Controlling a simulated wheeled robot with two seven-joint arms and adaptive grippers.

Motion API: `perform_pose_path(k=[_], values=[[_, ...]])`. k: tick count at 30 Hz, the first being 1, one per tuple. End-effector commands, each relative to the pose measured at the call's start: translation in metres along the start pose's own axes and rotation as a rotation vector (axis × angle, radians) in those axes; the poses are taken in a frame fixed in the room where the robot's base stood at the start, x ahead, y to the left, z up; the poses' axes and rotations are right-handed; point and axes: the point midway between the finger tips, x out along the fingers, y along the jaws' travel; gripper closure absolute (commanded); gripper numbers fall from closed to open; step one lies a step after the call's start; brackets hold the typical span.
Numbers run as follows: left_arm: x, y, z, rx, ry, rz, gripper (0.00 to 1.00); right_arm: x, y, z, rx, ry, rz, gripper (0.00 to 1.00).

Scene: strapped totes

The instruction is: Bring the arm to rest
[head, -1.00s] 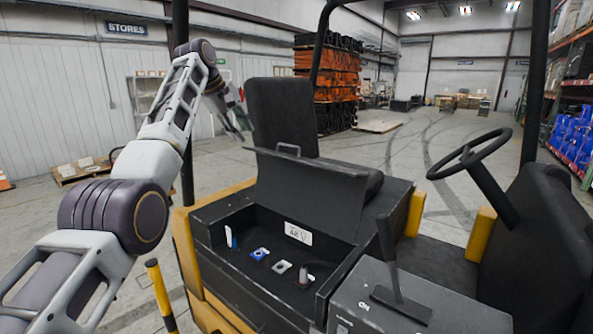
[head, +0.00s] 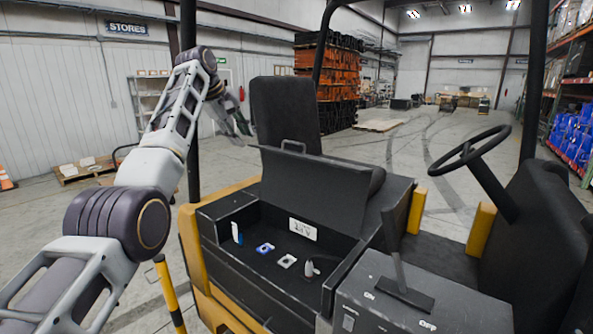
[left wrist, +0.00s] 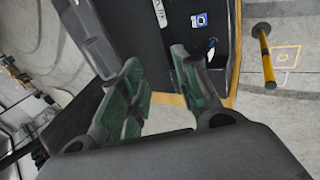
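My left arm (head: 150,165) comes in from the left and reaches up and forward, bent over at its top joint. My left gripper (head: 240,124) hangs beside the black seat back (head: 285,115) of a small yellow and black truck. In the left wrist view, its two green-padded fingers (left wrist: 158,62) stand apart with nothing visible between them. The truck's dark compartment (head: 222,262) shows beyond the fingers. My right gripper is not in view.
The open compartment holds a blue piece (head: 265,248), a grey piece (head: 287,260) and a small knob-like part (head: 311,268). A lever (head: 391,240) and steering wheel (head: 470,153) stand right. A yellow-black post (head: 170,292) stands left. Floor behind the truck is mostly clear.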

Motion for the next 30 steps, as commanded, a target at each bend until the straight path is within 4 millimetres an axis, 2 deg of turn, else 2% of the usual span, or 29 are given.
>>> perform_pose_path(k=[11, 20, 30], values=[[0.034, -0.018, -0.01, 0.028, 0.011, -0.013, 0.69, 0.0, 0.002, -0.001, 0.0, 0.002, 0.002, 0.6], [0.086, -0.052, -0.021, 0.081, 0.029, -0.036, 0.69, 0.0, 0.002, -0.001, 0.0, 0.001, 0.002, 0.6], [0.146, -0.1, -0.027, 0.153, 0.052, -0.068, 0.69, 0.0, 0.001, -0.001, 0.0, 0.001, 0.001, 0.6]])
